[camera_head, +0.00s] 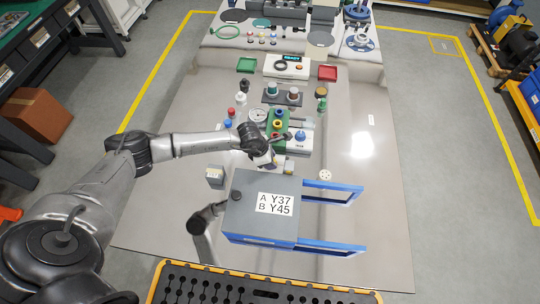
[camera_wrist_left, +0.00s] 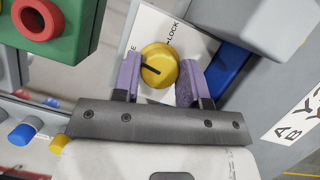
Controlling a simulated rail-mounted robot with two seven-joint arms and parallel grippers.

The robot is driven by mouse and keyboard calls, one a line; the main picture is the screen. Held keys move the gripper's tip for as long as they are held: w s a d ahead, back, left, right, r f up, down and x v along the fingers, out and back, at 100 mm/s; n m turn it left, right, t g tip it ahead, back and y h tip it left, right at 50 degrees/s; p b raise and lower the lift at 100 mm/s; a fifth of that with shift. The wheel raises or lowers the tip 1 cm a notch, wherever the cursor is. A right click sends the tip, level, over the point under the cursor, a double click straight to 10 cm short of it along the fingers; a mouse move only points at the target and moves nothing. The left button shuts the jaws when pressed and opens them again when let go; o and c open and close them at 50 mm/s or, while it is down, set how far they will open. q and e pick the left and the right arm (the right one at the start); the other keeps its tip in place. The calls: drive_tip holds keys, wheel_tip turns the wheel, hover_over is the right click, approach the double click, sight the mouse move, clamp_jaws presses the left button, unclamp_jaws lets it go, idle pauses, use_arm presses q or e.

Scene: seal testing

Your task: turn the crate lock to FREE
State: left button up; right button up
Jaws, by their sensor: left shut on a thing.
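In the left wrist view, a yellow round lock knob (camera_wrist_left: 159,64) sits on a white plate (camera_wrist_left: 146,24). LOCK is printed at the plate's upper right; an "E" shows at the left, the rest of that word hidden by a finger. The knob's black mark points left in the picture, toward the side with the "E". My left gripper (camera_wrist_left: 158,80) is shut on the knob, with a purple pad on each side. In the head view my left gripper (camera_head: 264,160) is at the back of the grey box (camera_head: 240,221) labelled Y37 and Y45; the knob is hard to make out there. My right gripper is not in view.
Blue-edged panels (camera_head: 335,190) stick out right of the grey box. Behind the gripper stands a green block (camera_head: 278,127) with coloured rings, also close by in the wrist view (camera_wrist_left: 78,24). Small bottles and trays stand farther back. The table's right side is mostly clear.

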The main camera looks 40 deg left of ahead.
use_arm(q)
drive_tip(key=shift+f+n+y+p, duration=0.1)
drive_tip(key=shift+n+y+p, duration=0.3)
drive_tip(key=shift+n+p, duration=0.4)
drive_tip(key=shift+f, duration=0.1)
drive_tip(key=o, duration=0.7)
drive_tip(key=shift+o, duration=1)
